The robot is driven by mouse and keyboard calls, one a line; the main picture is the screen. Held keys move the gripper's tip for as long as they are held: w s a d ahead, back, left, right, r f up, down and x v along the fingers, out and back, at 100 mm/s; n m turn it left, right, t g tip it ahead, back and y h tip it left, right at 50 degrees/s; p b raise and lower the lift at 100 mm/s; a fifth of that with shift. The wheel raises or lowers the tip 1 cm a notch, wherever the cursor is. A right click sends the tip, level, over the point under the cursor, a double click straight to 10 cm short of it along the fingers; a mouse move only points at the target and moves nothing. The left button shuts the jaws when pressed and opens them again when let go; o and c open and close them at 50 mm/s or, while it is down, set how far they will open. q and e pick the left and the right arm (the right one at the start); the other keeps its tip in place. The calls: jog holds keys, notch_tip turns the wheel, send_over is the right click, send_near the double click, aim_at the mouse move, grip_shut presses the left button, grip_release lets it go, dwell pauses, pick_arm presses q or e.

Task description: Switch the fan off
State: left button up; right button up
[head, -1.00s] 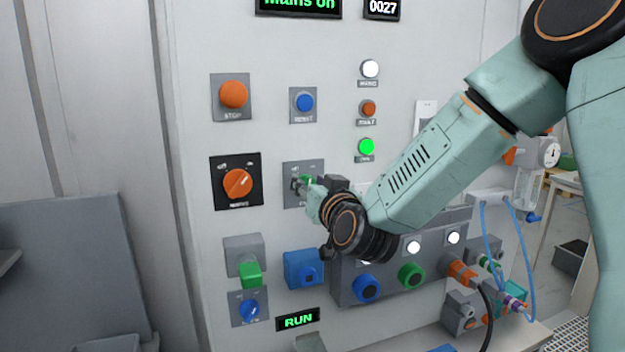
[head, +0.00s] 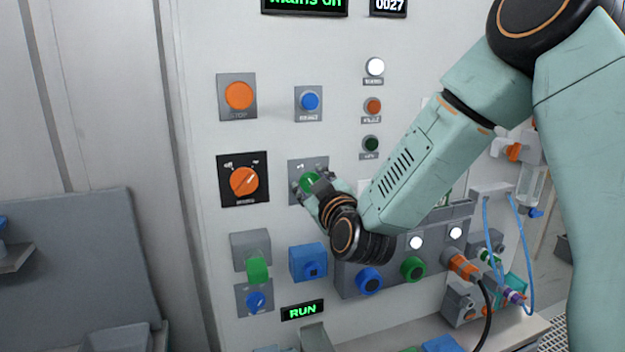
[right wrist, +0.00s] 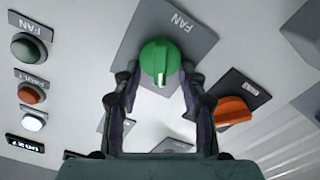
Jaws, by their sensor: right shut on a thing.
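The green fan knob (head: 311,182) sits on a grey plate in the middle of the cabinet front. In the right wrist view the knob (right wrist: 160,58) shows its white pointer mark, with the plate marked FAN behind it. My right gripper (head: 315,188) is at the knob, and its two fingers (right wrist: 160,83) are shut on the knob from both sides. The fan lamp (head: 370,144) on the panel is dark; it also shows dark green in the right wrist view (right wrist: 28,48). My left gripper is not in view.
The orange mains knob (head: 244,181) is close left of the fan knob. A blue button (head: 310,101) and the orange stop button (head: 239,95) are above. A blue box (head: 308,262) is below, near a RUN display (head: 302,310). The display at the top reads mains on.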

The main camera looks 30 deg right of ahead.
dwell(0.5)
jog(key=o, duration=1.1)
jog(key=shift+w+f, duration=0.1)
jog(key=shift+o, duration=0.2)
jog(key=shift+s, duration=0.3)
jog(key=v, duration=0.7)
jog(key=shift+w, duration=0.1)
